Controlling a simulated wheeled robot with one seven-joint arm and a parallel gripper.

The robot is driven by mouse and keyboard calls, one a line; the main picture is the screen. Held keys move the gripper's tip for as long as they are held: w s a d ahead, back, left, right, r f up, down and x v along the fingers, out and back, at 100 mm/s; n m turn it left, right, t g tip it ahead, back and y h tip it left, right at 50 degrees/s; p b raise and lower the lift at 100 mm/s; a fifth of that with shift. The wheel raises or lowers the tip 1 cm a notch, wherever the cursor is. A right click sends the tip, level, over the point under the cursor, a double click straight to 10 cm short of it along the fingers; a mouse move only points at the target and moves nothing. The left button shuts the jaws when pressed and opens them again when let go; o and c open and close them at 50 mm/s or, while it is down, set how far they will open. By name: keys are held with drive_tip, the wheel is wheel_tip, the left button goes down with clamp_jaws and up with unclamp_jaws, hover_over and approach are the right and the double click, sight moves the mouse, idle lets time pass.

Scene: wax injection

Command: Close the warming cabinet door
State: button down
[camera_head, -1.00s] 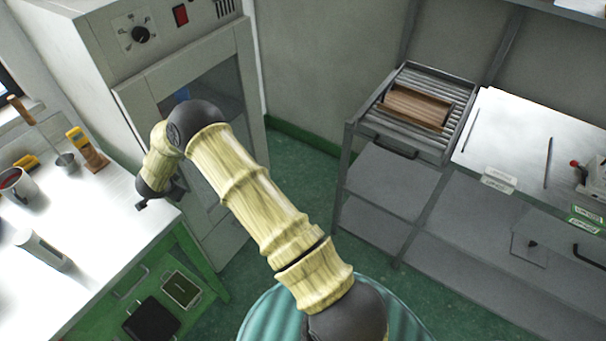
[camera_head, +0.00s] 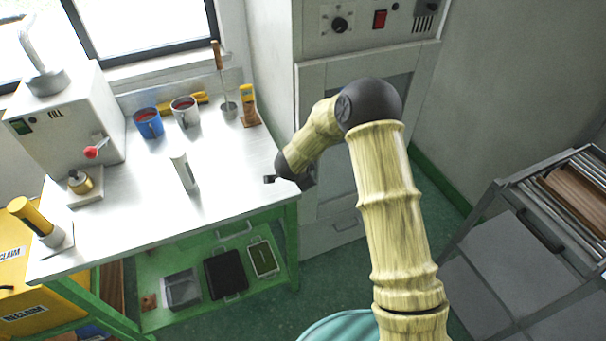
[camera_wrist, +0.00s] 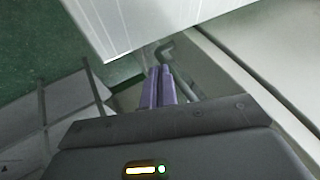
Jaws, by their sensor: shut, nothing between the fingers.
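The warming cabinet (camera_head: 322,45) is a pale grey upright cabinet with a dial and a red switch, at the top middle of the head view. Its door (camera_head: 312,110) has a pale frame around a dark window. The door looks roughly in line with the cabinet front, but my arm covers much of it, and I cannot tell whether it is fully shut. My gripper (camera_wrist: 159,88) shows in the wrist view with its purple fingers together and empty. A grey hooked bar lies just beyond the fingertips. In the head view the fingers are not clearly visible near the cabinet front.
A white-topped bench (camera_head: 230,165) stands left of the cabinet, close to my wrist. A metal rack (camera_head: 500,225) stands at right. Green floor lies between.

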drive_tip(key=v, duration=0.4)
drive_tip(key=shift+s+d+r, duration=0.15)
drive_tip(key=shift+s+d, duration=0.05)
drive_tip(key=shift+d, duration=0.15)
drive_tip(key=s+d+r+n+y, duration=0.2)
drive_tip(key=s+r+n, duration=0.1)
drive_tip(key=r, duration=0.2)
drive_tip(key=s+d+r+n+y, duration=0.1)
drive_tip(key=s+d+r+n, duration=0.1)
drive_tip(key=d+r+n, duration=0.3)
drive_tip(key=s+d+r+n+g, duration=0.2)
drive_tip(key=s+d, duration=0.2)
drive_tip(key=s, duration=0.6)
drive_tip(key=s+d+r+n+g+p, duration=0.1)
drive_tip(key=s+d, duration=0.4)
drive_tip(key=s, duration=0.6)
drive_tip(key=shift+r+n+g+h+p, duration=0.3)
drive_tip(key=shift+r+n+g+h, duration=0.1)
drive_tip(key=shift+r+n+g, duration=0.25)
